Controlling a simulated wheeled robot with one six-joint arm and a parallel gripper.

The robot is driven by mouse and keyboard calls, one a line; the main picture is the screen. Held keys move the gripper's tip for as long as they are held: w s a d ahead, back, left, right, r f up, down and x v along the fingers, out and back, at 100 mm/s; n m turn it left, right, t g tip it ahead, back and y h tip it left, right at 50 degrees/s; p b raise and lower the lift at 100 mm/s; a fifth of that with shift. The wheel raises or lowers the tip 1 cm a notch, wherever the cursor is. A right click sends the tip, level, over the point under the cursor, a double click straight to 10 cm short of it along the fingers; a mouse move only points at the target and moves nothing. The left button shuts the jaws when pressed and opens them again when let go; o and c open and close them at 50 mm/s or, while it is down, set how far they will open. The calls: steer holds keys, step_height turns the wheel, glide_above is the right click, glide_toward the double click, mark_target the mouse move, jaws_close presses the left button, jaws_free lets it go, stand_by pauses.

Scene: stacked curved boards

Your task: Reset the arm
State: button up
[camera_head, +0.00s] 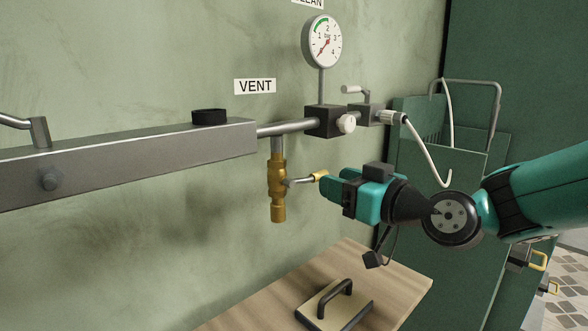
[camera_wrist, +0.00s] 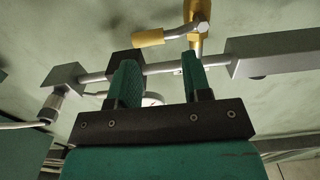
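My gripper (camera_head: 325,187) is beside the brass vent valve (camera_head: 277,185), to its right, in the head view. In the wrist view the two green fingers of my gripper (camera_wrist: 160,62) stand apart with nothing visible between them. The valve's lever has a yellow grip (camera_wrist: 148,38) that lies just past the fingertips there. In the head view the grip (camera_head: 320,176) overlaps the finger ends, so contact cannot be told. The valve (camera_wrist: 197,20) also shows at the top of the wrist view.
A grey beam (camera_head: 120,160) and pipe run along the wall above the valve. A pressure gauge (camera_head: 322,42) stands over a black block (camera_head: 325,121). A wooden table (camera_head: 376,268) below holds a board with a black handle (camera_head: 335,300). Green cabinets (camera_head: 445,170) stand behind my arm.

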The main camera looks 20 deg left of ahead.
steer(key=shift+b+v, duration=0.5)
steer(key=shift+v, duration=0.55)
steer(key=shift+w+r, duration=0.1)
steer(key=shift+r, duration=0.05)
steer(key=s+d+m+g+h+p, duration=0.6)
steer(key=s+d+h+p, duration=0.3)
steer(key=s+d, duration=1.5)
steer(key=d+h, duration=0.3)
steer(key=shift+m+g, duration=0.3)
steer(key=shift+g, duration=0.1)
